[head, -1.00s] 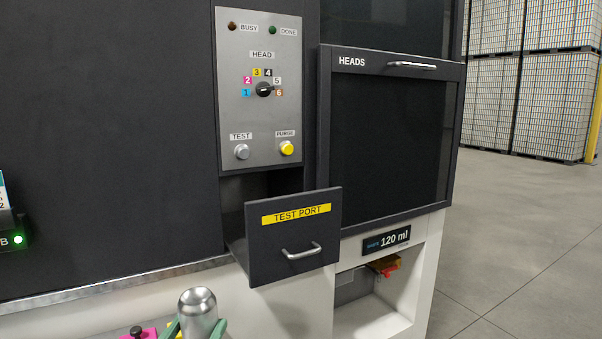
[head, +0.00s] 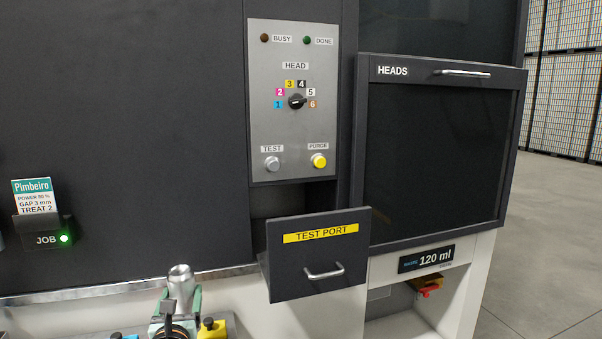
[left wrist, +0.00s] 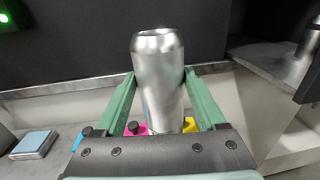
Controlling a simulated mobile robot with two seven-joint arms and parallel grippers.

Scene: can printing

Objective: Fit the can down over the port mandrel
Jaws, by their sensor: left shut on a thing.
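My left gripper (head: 181,297) has green fingers shut on a bare silver can (head: 180,275), which stands upright between them. The can also shows in the left wrist view (left wrist: 160,75), its narrowed end up. The test port drawer (head: 318,270) is pulled out to the right of the gripper, and the can is apart from it. In the left wrist view a metallic cylinder (left wrist: 298,55), which looks like the port mandrel, stands in the drawer at the right edge, partly cut off. The head view hides the drawer's inside behind its front. My right gripper is not in view.
A control panel (head: 293,100) with a head dial and buttons sits above the drawer. The heads door (head: 440,150) is at the right. A job card holder (head: 42,232) is at the left.

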